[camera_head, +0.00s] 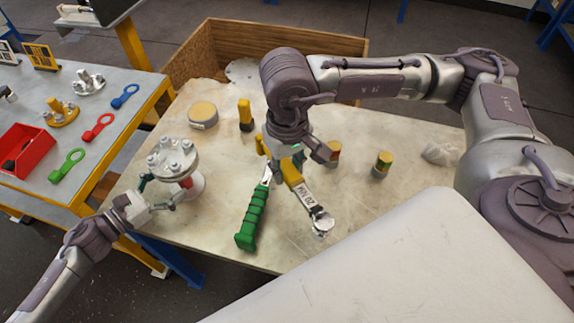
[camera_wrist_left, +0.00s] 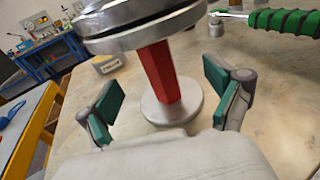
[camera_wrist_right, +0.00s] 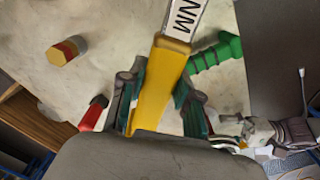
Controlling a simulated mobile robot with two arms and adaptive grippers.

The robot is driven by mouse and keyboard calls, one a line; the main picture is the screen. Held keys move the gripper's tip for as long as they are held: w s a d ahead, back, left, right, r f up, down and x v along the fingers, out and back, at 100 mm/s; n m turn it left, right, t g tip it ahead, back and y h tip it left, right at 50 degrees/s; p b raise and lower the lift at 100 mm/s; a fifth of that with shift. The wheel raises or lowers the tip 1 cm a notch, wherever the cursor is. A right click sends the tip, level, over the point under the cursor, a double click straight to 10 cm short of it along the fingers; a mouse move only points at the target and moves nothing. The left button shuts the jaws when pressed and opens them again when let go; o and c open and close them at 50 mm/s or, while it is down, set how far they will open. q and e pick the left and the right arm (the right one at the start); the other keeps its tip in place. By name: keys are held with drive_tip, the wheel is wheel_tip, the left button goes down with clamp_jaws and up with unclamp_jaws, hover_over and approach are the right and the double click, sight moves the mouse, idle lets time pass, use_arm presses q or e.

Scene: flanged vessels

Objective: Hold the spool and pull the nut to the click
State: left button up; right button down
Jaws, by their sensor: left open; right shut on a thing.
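The spool (camera_head: 173,157) stands upright on the table at the left, with bolts and nuts on its top flange. In the left wrist view, its red neck (camera_wrist_left: 158,75) rises from a round metal base. My left gripper (camera_head: 161,190) is open, its green-padded fingers apart on either side in front of the neck; no contact shows. My right gripper (camera_wrist_right: 158,90) is shut on the yellow handle of a torque wrench (camera_head: 308,196) near the table's middle. The wrench's metal head (camera_head: 322,224) points toward the front. The nuts are hidden in the left wrist view.
A green-handled tool (camera_head: 251,218) lies just left of the wrench. A round tan-topped part (camera_head: 203,114), a yellow-black piece (camera_head: 246,114) and small yellow-topped pieces (camera_head: 383,163) stand around. A side table (camera_head: 100,95) with a red bin (camera_head: 25,150) is at the left.

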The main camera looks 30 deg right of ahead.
use_arm(q)
drive_tip(key=shift+b+x, duration=0.45)
drive_tip(key=shift+x, duration=0.8)
drive_tip(key=shift+c, duration=0.2)
drive_tip(key=c, duration=1.6)
